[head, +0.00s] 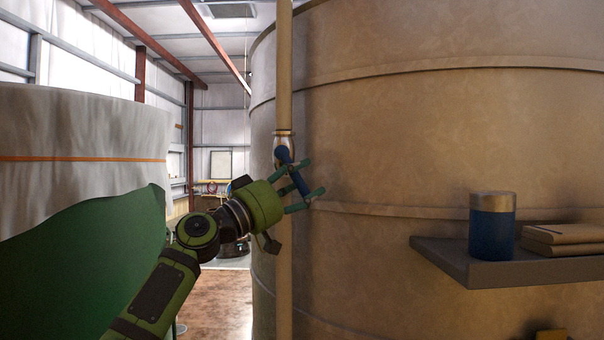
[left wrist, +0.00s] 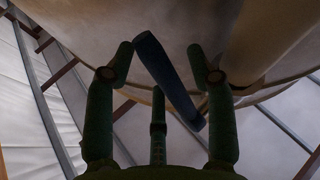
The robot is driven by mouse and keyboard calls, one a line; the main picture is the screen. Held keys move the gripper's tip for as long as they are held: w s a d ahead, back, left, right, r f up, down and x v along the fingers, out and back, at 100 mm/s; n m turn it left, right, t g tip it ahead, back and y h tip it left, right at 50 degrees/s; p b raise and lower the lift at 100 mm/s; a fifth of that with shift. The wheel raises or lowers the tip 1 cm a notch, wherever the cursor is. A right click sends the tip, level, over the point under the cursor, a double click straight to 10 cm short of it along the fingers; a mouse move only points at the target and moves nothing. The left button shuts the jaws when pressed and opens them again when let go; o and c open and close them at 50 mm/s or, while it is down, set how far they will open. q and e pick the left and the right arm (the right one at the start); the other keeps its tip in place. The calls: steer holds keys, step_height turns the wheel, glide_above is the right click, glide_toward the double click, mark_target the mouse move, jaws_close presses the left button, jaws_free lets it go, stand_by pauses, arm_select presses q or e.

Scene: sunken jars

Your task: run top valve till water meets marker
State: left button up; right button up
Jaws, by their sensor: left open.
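The valve (head: 284,145) sits on a vertical tan pipe in front of a large tan tank. Its blue lever (head: 296,178) slants down to the right. My left gripper (head: 305,183) is open, with its green fingers around the lever. In the left wrist view the blue lever (left wrist: 168,75) runs between the spread fingers (left wrist: 164,65), and I see no clear grip on it. A pale grey tank (head: 70,125) at the left carries an orange line (head: 85,159), which looks like the marker. I cannot make out a water level. My right gripper is out of view.
The tan tank (head: 450,130) fills the right side, close behind the lever. A dark shelf (head: 500,271) juts out at lower right with a blue jar (head: 492,225) and stacked tan blocks (head: 562,238). Open brown floor (head: 222,305) shows between the tanks.

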arm_select(q)
steer(key=shift+w+f, duration=0.1)
steer(key=shift+c, duration=0.8)
steer(key=shift+d, duration=0.1)
jaws_close()
